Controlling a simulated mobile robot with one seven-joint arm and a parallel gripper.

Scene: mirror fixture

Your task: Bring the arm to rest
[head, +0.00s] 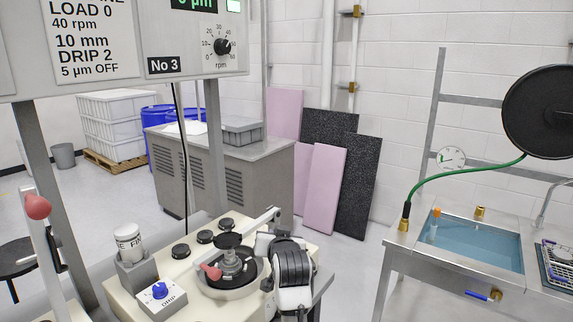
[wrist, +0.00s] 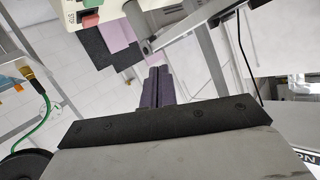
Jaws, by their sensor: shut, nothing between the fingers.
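My gripper (wrist: 158,84) shows in the wrist view, its two dark fingers together with nothing between them. It is clear of any surface there, with pale floor and the pink and dark slabs beyond the fingertips. The fingertips cannot be made out in the head view.
The machine carries a round fixture (head: 232,270), a red-knobbed lever (head: 38,207) and a blue-knobbed drip box (head: 161,293). A control panel (head: 118,45) hangs above. A water sink (head: 478,241) with a green hose (head: 450,176) stands right. Open floor lies between.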

